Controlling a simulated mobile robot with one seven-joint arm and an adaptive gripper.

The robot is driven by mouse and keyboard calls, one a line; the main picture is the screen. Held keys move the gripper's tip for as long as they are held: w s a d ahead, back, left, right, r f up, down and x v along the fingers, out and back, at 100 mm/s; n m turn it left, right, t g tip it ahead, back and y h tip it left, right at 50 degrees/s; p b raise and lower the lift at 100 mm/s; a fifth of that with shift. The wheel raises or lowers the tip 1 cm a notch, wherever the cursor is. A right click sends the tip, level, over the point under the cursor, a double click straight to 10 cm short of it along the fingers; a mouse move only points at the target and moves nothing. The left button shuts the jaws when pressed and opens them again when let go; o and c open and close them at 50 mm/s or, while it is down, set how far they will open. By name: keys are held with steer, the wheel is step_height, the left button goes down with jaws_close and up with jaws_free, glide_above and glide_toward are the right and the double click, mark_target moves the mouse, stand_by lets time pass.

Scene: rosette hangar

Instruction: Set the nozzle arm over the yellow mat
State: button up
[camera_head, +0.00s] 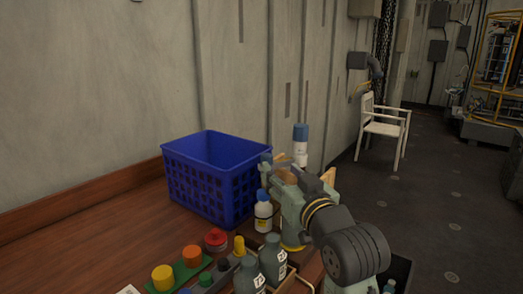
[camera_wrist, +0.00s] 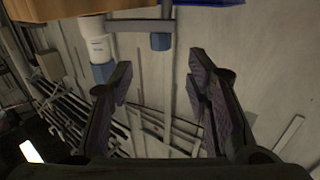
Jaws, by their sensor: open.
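A white cylinder with a blue top (camera_head: 300,146) stands behind my gripper, right of the blue crate. The wrist view shows a white and blue cylinder (camera_wrist: 98,48) with a grey bar (camera_wrist: 138,25) running from it to a small blue end piece (camera_wrist: 161,41); this looks like the nozzle arm. My gripper (camera_wrist: 160,60) is open, with nothing between its fingers; the blue end piece appears just beyond the fingertips, in line with the gap. My arm hides much of this spot in the head view. A small yellow patch (camera_head: 292,247) shows below my gripper; I cannot tell whether it is the mat.
A blue crate (camera_head: 210,180) stands on the wooden bench by the wall. A white bottle (camera_head: 263,216), dark bottles (camera_head: 272,258), a red-lidded item (camera_head: 215,239) and a green rack with yellow and orange pieces (camera_head: 180,274) crowd the front. A white chair (camera_head: 382,128) stands beyond.

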mark_target(270, 158)
steer(key=p+x, duration=0.3)
steer(key=x, duration=0.7)
steer(key=shift+w, duration=0.1)
steer(key=shift+c, duration=0.6)
jaws_close()
